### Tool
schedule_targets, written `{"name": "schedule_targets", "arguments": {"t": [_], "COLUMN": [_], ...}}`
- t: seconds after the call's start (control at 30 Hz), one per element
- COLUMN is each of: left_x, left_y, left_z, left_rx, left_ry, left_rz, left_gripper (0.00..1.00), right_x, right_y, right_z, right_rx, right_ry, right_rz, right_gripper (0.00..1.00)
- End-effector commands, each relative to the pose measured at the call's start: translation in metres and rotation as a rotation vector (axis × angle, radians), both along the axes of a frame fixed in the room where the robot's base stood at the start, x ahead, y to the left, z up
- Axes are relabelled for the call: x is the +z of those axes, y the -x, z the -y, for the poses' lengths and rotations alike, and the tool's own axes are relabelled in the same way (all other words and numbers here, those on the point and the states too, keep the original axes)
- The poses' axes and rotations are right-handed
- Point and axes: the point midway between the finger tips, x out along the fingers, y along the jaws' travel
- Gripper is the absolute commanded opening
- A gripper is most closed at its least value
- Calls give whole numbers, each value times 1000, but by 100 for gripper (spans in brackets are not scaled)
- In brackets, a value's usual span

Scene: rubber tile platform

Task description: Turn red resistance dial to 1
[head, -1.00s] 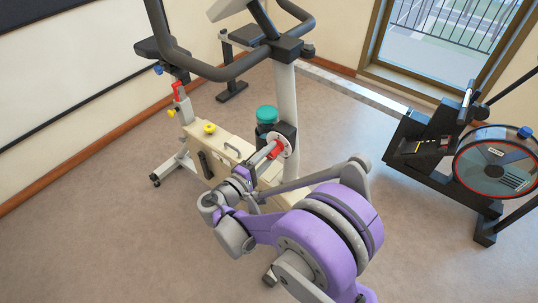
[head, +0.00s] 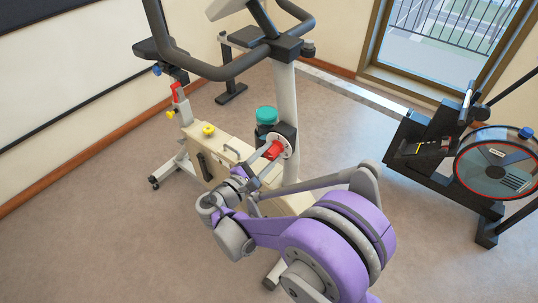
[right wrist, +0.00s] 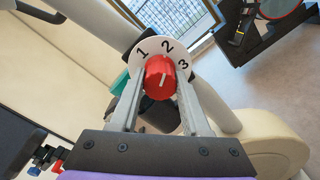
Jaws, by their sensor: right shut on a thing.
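The red resistance dial (head: 273,150) sits on the exercise bike's upright post. In the right wrist view the dial (right wrist: 160,77) stands on a round white plate (right wrist: 143,57) marked 1, 2 and 3. A pale line on its face points roughly up, about toward 2. My left gripper is not in view.
The cream bike frame (head: 233,153), post (head: 283,95) and dark handlebar (head: 225,72) stand close around my arm. A teal-capped bottle (head: 266,115) is just behind the dial. A rowing machine (head: 425,150) stands at right. Floor at front left is clear.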

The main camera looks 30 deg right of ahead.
Motion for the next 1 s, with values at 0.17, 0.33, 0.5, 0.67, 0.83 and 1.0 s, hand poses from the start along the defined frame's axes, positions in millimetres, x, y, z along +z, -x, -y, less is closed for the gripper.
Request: {"name": "schedule_targets", "arguments": {"t": [0.17, 0.33, 0.5, 0.67, 0.83, 1.0], "left_x": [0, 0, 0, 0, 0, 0], "left_y": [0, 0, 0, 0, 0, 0], "left_z": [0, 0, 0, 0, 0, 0], "left_rx": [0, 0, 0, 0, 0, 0], "left_ry": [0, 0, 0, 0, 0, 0], "left_rz": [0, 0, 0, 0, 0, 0], "left_gripper": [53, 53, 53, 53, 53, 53], "right_x": [0, 0, 0, 0, 0, 0], "right_y": [0, 0, 0, 0, 0, 3], "right_z": [0, 0, 0, 0, 0, -8], "right_rx": [0, 0, 0, 1, 0, 2], "right_ry": [3, 2, 2, 2, 3, 3], "right_rz": [-10, -9, -8, -8, -7, -8], "right_gripper": [0, 0, 59, 76, 76, 76]}}
